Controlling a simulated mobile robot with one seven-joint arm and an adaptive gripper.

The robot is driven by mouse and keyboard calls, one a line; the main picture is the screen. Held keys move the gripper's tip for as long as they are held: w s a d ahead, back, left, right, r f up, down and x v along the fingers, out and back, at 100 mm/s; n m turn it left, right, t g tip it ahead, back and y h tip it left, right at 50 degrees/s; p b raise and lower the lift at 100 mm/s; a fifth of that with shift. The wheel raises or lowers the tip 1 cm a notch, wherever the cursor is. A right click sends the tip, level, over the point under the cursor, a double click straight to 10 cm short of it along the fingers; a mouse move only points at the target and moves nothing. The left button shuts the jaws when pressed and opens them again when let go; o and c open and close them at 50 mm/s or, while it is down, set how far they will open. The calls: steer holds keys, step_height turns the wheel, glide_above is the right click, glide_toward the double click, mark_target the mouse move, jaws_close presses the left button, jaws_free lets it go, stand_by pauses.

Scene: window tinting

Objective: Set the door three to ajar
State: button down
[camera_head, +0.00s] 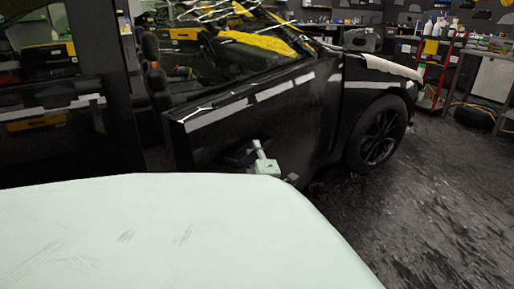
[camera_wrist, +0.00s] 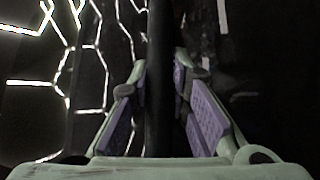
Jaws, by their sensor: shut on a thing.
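The black car's front door (camera_head: 240,121) fills the middle of the head view. Its rear edge stands out from the car body, and a gap with a seat shows behind it, so it is partly open. No number shows on it. My gripper (camera_head: 262,158) is at the dark door handle (camera_head: 238,155), low on the outer panel. In the wrist view, the purple-padded fingers of my gripper (camera_wrist: 160,88) are on both sides of a dark upright bar, which looks like the handle. The finger contact is hard to see in the dark.
Another dark panel of the car (camera_head: 60,125) is at the left. The front wheel (camera_head: 379,135) is to the right of the door. Dark floor (camera_head: 430,215) is clear at the right. A red-framed cart (camera_head: 440,75) and benches stand at the back right.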

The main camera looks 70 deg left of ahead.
steer(key=c, duration=1.8)
jaws_free()
steer(key=shift+w, duration=0.15)
steer(key=d, duration=0.4)
steer(key=d+f, duration=0.1)
steer(key=d, duration=0.3)
steer(key=s+d, duration=0.1)
steer(key=d, duration=0.2)
steer(key=shift+d+f, duration=0.35)
steer(key=shift+d, duration=0.05)
